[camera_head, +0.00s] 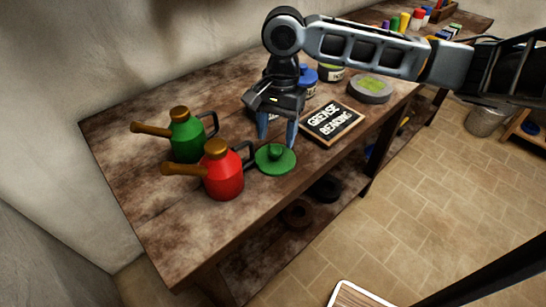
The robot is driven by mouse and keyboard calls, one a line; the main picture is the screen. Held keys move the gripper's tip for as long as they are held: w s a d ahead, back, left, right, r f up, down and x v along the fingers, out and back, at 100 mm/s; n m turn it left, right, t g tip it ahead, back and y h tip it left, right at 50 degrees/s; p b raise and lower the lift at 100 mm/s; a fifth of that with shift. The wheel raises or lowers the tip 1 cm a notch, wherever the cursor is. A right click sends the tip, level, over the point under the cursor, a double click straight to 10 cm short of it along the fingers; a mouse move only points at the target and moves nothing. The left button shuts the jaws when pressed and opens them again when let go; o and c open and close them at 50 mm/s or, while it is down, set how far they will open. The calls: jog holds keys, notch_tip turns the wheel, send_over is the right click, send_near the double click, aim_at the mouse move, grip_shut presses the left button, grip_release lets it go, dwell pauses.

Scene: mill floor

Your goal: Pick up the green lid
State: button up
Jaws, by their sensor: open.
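The green lid (275,160) is a round disc with a knob on top. It lies on the wooden table (150,225) near the front edge, just right of a red oil can (224,172). My gripper (277,142) points down above and just behind the lid in the picture. Its two blue-grey fingers are apart, with nothing seen between them. Whether the fingertips touch the lid or table is hard to tell.
A green oil can (187,137) stands left of the red one. A framed sign (332,122) reading "GREASE BEARING" lies to the right. A round grey tin (370,89) and a blue-topped container (308,78) are behind.

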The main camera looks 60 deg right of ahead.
aim_at(275, 148)
jog(key=shift+s+a+f, duration=0.1)
jog(key=shift+a+f, duration=0.15)
jog(key=shift+f, duration=0.7)
jog(key=shift+a+f, duration=0.25)
jog(key=shift+f, duration=0.65)
jog(key=shift+c, duration=0.3)
jog(key=c, duration=1)
